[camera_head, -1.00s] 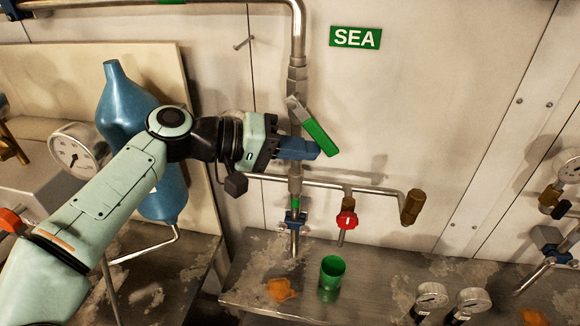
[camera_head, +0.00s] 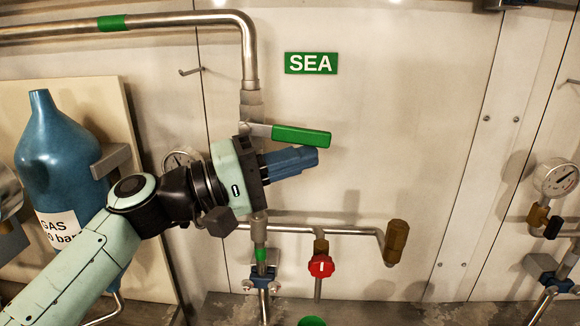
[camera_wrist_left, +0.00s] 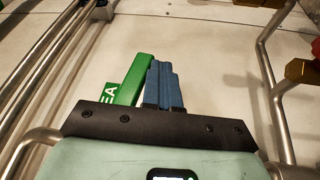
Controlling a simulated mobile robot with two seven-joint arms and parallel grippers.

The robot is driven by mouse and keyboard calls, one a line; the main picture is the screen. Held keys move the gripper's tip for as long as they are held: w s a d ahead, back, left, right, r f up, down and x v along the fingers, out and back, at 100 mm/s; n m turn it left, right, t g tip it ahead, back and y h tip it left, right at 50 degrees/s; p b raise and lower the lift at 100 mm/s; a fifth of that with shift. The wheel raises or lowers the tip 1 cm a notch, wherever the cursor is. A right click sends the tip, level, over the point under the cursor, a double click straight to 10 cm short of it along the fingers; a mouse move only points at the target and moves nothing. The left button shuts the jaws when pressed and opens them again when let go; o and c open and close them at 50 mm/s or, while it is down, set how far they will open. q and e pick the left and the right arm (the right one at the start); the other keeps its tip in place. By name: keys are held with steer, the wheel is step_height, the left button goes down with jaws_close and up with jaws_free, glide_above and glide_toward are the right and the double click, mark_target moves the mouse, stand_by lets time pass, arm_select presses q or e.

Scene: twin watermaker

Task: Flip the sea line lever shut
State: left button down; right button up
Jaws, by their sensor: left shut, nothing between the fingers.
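The sea line lever (camera_head: 300,136) has a green grip and points right, almost level, across the upright pipe under the green SEA sign (camera_head: 311,63). My left gripper (camera_head: 314,157) is just below the lever, with its blue fingers shut and empty, pointing right. In the left wrist view the green lever (camera_wrist_left: 133,80) lies immediately left of the shut fingers (camera_wrist_left: 160,66) and covers part of the SEA sign (camera_wrist_left: 107,97). I cannot tell whether fingers and lever touch. My wrist hides part of the pipe below the valve. My right gripper is not in view.
A red valve knob (camera_head: 321,266) and a brass fitting (camera_head: 397,242) sit on the lower pipe. A blue gas bottle (camera_head: 62,165) stands behind my left arm. A pressure gauge (camera_head: 556,178) is at the far right. The wall right of the lever is clear.

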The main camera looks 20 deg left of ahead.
arm_select(q)
steer(key=shift+d+r, duration=0.2)
steer(key=shift+r, duration=0.1)
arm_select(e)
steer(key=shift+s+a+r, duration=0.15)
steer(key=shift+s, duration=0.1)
arm_select(q)
steer(key=shift+a, duration=0.1)
steer(key=b+v, duration=0.1)
steer(key=v, duration=1.1)
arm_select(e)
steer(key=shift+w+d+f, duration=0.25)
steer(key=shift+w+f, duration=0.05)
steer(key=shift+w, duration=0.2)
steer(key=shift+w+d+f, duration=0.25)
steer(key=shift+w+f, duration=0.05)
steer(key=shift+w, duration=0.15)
arm_select(q)
steer(key=shift+f, duration=0.1)
